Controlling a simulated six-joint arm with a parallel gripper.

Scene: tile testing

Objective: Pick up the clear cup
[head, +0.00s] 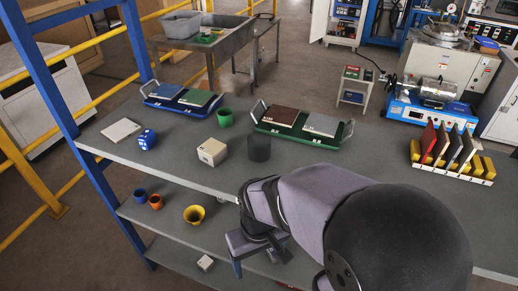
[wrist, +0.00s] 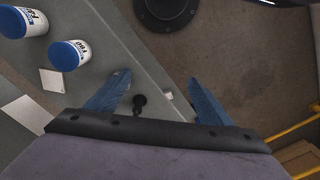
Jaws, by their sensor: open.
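The clear cup (head: 259,148) stands upright on the grey table top in the head view, a see-through, dark-looking cup in front of the green tray. My gripper (head: 252,256) is in front of the table's near edge, apart from the cup and nearer the camera. In the wrist view my gripper (wrist: 160,77) has its two blue fingers spread wide with nothing between them. I cannot make out the clear cup in the wrist view.
A cream block (head: 212,152) stands left of the cup, a green cup (head: 225,117) behind left, and the green tray (head: 284,133) with tiles close behind. A rack of tiles (head: 450,152) is at right. Blue-lidded jars (wrist: 68,56) show in the wrist view.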

